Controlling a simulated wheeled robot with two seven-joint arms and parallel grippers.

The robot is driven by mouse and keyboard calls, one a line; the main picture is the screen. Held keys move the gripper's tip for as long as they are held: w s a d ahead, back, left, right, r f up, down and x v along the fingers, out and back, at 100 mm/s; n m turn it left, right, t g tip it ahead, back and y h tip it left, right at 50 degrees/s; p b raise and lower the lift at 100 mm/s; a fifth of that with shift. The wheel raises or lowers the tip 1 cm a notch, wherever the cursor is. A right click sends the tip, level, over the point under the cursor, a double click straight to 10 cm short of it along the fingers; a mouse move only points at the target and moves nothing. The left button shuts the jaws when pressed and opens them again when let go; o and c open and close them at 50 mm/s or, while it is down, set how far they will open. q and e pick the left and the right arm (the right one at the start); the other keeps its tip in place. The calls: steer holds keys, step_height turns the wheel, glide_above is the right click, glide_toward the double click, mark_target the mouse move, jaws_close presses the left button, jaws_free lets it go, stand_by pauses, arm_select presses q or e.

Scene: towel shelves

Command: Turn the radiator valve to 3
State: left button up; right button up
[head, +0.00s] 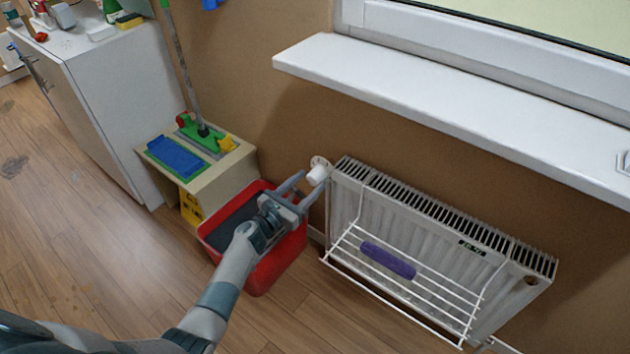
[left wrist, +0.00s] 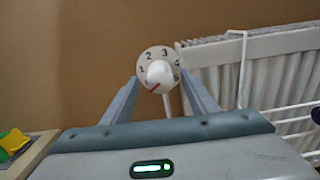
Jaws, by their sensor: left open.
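The radiator valve is a white knob (head: 317,175) on a round dial at the left end of the radiator (head: 345,200). In the left wrist view the dial face (left wrist: 150,55) shows the numbers 1 to 5 in an arc. A red mark on the knob (left wrist: 160,71) points to the lower left, below the 1. My left gripper (head: 312,181) is open, with its fingertips close to the knob. In the left wrist view the knob appears between the two fingers (left wrist: 160,88); I cannot tell whether they touch it. My right gripper is not in view.
A red bin (head: 290,252) stands under my left gripper. A wire rack (head: 345,262) with a purple cloth (head: 388,260) hangs on the radiator front. A windowsill (head: 450,97) juts out above the radiator. A small stand (head: 240,158) with cleaning tools is left of the bin.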

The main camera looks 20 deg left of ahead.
arm_select(q)
steer(key=shift+x, duration=1.1)
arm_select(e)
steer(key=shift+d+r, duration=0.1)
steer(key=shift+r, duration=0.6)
arm_select(q)
steer(key=shift+c, duration=0.3)
steer(key=c, duration=1)
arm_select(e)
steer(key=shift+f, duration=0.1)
